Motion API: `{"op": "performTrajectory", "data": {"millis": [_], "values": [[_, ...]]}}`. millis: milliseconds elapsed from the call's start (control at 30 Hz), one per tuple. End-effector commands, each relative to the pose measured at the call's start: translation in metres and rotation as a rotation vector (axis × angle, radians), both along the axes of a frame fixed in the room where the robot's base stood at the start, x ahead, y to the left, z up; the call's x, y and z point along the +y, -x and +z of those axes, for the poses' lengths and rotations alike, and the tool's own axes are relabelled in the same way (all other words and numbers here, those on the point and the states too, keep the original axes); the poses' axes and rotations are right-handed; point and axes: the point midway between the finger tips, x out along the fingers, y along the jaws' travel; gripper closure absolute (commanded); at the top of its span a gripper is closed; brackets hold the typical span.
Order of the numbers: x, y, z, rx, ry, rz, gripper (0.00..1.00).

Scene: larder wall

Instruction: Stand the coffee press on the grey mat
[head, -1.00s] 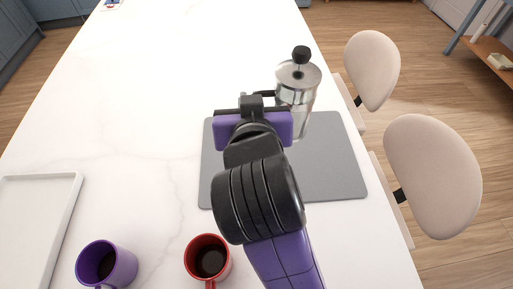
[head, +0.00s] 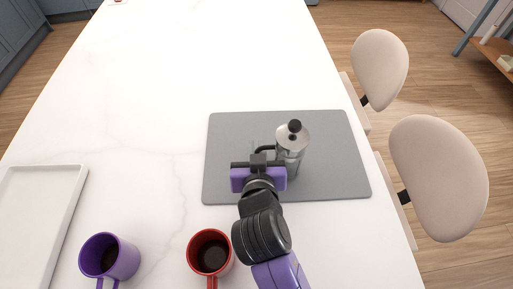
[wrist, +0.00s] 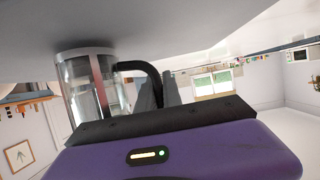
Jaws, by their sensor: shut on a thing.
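The coffee press (head: 291,150), a clear glass cylinder with a steel lid and a black knob, appears upright over the middle of the grey mat (head: 335,180). My gripper (head: 262,158) is at its left side, shut on its black handle. In the wrist view the press (wrist: 92,85) shows at the left, its handle (wrist: 150,75) running to the fingers of my gripper (wrist: 158,92). Whether the base touches the mat or is slightly above it, I cannot tell, as my gripper partly hides the lower part.
A red mug (head: 210,252) and a purple mug (head: 108,258), both with dark contents, stand at the front left. A white tray (head: 72,200) lies at the left edge. Two beige chairs (head: 438,180) stand along the right side.

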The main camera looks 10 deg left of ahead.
Motion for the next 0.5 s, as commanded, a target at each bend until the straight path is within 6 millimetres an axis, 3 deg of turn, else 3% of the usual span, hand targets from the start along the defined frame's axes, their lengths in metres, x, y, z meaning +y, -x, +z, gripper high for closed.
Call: {"op": "performTrajectory", "data": {"millis": [433, 500], "values": [[0.0003, -0.0001, -0.0073, -0.004, 0.000, 0.001, 1.00], [0.0002, 0.0001, -0.0078, -0.001, -0.001, 0.001, 0.80]]}}
